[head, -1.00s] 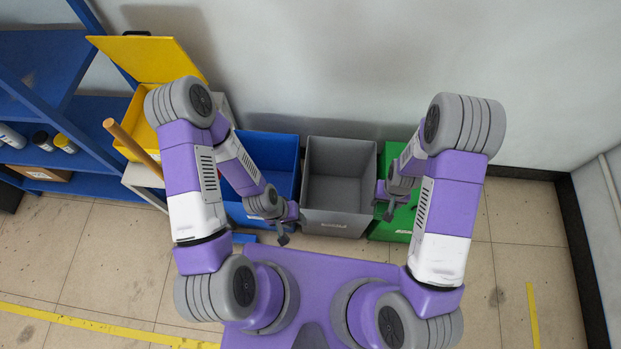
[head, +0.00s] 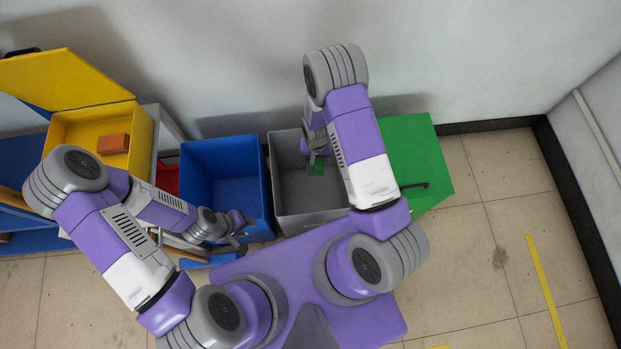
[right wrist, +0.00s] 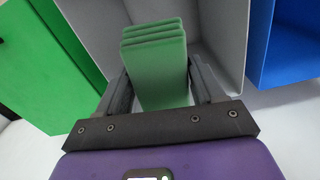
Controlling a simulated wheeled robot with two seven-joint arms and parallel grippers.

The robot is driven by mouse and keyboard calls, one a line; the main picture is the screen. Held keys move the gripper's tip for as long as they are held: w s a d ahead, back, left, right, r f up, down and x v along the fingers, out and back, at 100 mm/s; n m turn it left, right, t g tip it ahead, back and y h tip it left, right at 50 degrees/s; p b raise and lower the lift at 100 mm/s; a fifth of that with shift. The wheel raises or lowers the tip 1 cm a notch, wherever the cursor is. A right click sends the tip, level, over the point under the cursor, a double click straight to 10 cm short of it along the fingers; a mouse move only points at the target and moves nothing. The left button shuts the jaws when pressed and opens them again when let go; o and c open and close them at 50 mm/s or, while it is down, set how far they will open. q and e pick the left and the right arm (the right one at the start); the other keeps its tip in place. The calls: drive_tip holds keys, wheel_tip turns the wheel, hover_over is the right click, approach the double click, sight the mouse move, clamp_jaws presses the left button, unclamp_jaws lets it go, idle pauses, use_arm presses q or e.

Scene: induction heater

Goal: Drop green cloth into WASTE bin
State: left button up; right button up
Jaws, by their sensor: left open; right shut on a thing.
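The green cloth (head: 317,168) is a folded, layered stack, and it also shows in the right wrist view (right wrist: 155,65). My right gripper (head: 314,157) is shut on it and holds it over the open grey bin (head: 279,165). In the right wrist view the two fingers of this gripper (right wrist: 160,88) stand on either side of the cloth, with grey bin walls behind. No label on the grey bin can be read now. My left gripper (head: 238,238) is open and empty by the front edge of the blue bin.
An open blue bin (head: 222,178) stands left of the grey bin, and a green box (head: 417,160) with a dark handle stands to its right. A yellow box (head: 75,133) with a raised lid holds an orange-brown block (head: 113,143). The wall is close behind; floor at right is clear.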

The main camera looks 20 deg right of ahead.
use_arm(q)
wheel_tip(320, 180, down, 9)
drive_tip(key=b, duration=0.7)
use_arm(e)
wheel_tip(320, 180, down, 12)
drive_tip(key=w+m, duration=0.1)
drive_tip(key=shift+w+d, duration=0.15)
drive_tip(key=shift+d, duration=0.2)
use_arm(q)
drive_tip(key=shift+r, duration=0.15)
use_arm(e)
drive_tip(key=o, duration=1.2)
drive_tip(key=shift+c, duration=0.2)
use_arm(q)
drive_tip(key=shift+r+p, duration=1.35)
drive_tip(key=shift+r, duration=0.15)
use_arm(e)
drive_tip(key=shift+r, duration=3.8)
